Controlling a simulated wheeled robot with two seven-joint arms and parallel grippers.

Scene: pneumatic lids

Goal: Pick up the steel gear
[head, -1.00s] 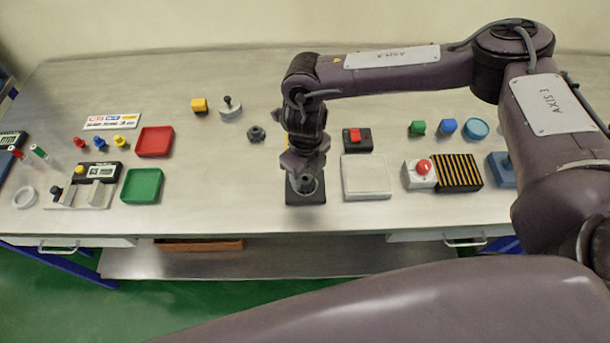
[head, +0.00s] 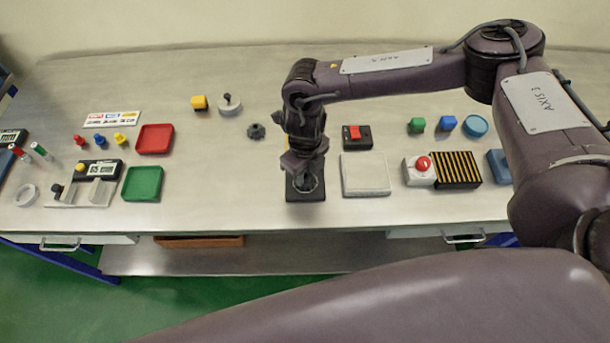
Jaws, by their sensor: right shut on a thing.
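My right gripper (head: 306,178) points down over a black square base (head: 305,196) near the front middle of the table. It is shut on a grey round piece at the base, mostly hidden by the jaws. I cannot tell whether this piece has teeth, or whether it is clear of the base. A small dark grey, gear-like piece (head: 256,131) lies on the table behind and left of the gripper, apart from it. My left gripper is not in view.
A white square block (head: 366,175) and a black box with a red switch (head: 356,137) stand close right of the gripper. Farther right are a red button box (head: 419,171) and a striped block (head: 457,169). Red (head: 155,139) and green (head: 142,184) trays are left; table between is clear.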

